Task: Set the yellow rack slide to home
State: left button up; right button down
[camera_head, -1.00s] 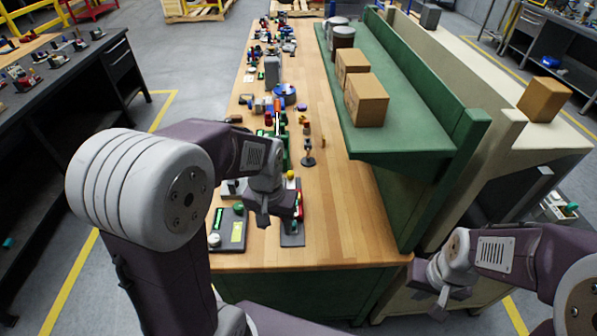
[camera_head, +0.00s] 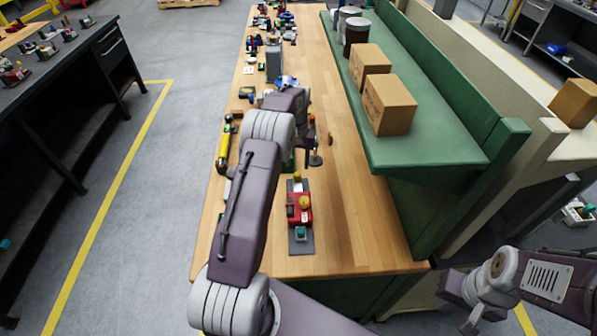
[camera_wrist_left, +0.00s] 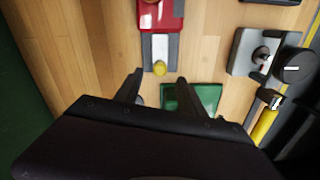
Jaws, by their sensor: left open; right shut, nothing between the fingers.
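A red device (camera_head: 299,211) on a dark base plate stands on the near part of the bench, with a yellow knob (camera_head: 297,176) at its far end, a second yellow knob on top and a teal button in front. I take the far yellow knob to be the rack slide's, but cannot be sure. In the left wrist view that yellow knob (camera_wrist_left: 160,68) sits on a grey strip below the red body. My left gripper (camera_wrist_left: 158,88) is open and empty, with the knob just beyond its fingertips; my arm hides it in the head view. My right gripper (camera_head: 470,322) is shut and empty, off the bench.
A green block (camera_wrist_left: 205,98) lies beside the left fingers. A grey device with a black knob (camera_wrist_left: 262,55) and a yellow cylinder (camera_head: 222,150) are nearby. The green shelf (camera_head: 430,150) with cardboard boxes bounds the bench's right side. Bare wood lies right of the red device.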

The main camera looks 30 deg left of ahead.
aim_at(297, 174)
pick_arm(q)
notch_tip(297, 174, down, 5)
jog(key=shift+w+a+f+p, duration=0.1)
jog(key=shift+w+a+p, duration=0.05)
jog(key=shift+p, duration=0.35)
jog(key=shift+f, duration=0.5)
grip_shut()
dwell(0.6)
